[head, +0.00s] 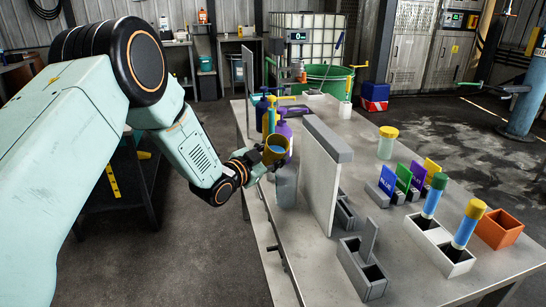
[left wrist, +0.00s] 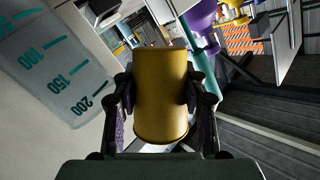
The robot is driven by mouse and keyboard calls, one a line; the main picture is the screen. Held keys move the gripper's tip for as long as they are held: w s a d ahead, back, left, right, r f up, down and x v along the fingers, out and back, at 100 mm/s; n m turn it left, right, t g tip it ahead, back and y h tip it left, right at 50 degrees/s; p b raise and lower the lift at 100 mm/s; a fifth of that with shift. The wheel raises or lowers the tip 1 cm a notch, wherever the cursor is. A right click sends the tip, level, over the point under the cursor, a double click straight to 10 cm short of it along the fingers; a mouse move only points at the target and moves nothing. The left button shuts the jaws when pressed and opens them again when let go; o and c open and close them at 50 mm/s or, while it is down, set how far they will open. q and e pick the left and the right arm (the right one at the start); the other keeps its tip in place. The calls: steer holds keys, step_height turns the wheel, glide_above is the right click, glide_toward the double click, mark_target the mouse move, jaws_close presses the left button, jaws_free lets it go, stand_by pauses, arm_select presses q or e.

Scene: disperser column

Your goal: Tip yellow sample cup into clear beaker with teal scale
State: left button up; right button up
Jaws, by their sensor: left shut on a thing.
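My left gripper (head: 262,158) is shut on the yellow sample cup (head: 276,151), holding it above the left edge of the table. The cup's open mouth shows something blue inside in the head view. In the left wrist view the cup (left wrist: 160,95) sits between both fingers. The clear beaker with teal scale (left wrist: 62,65) shows large at upper left there, apart from the cup, with marks 100, 150 and 200. In the head view I cannot make out the beaker for certain; a grey shape stands just below the gripper. My right gripper is not in view.
A grey upright panel (head: 318,172) stands right of the cup. Purple bottles (head: 283,132) stand close behind it. Colored cards (head: 403,178), a yellow-lidded jar (head: 387,143), tubes in white holders and an orange box (head: 500,229) occupy the right side. A green tub (head: 325,78) is beyond.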

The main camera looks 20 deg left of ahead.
mark_target(276, 136)
arm_select(q)
steer(key=shift+s+f+m+t+b, duration=0.15)
steer(key=shift+f+m+t+b, duration=0.1)
steer(key=shift+m+b, duration=0.35)
steer(key=shift+s+f+m+t+b, duration=0.15)
steer(key=shift+f+m+b, duration=0.05)
steer(key=shift+m+b, duration=0.35)
steer(key=shift+w+r+m+t+h+b, duration=0.15)
steer(key=shift+r+m+t+b, duration=0.2)
steer(key=shift+m, duration=0.5)
steer(key=shift+s+r+m+t+h+b, duration=0.1)
steer(key=shift+r+m+t+b, duration=0.1)
steer(key=shift+r+m+b, duration=0.4)
steer(key=shift+w+r+m+t+h+b, duration=0.2)
steer(key=shift+m+b, duration=0.25)
steer(key=shift+m, duration=0.65)
steer(key=shift+d+r+m+t+h+b, duration=0.1)
steer(key=shift+r+m+t+h+b, duration=0.25)
steer(key=shift+m, duration=0.4)
steer(key=shift+d+r+m+t+h+b, duration=0.1)
steer(key=shift+r+m+b, duration=0.2)
steer(key=shift+r+m, duration=0.35)
steer(key=shift+s+d+r+m+h+b, duration=0.2)
steer(key=shift+r+m+h+b, duration=0.3)
steer(key=shift+m, duration=0.7)
steer(key=shift+s+d+r+m+h+b, duration=0.2)
steer(key=shift+r+m+h+b, duration=0.3)
steer(key=shift+m, duration=0.7)
steer(key=shift+r, duration=0.2)
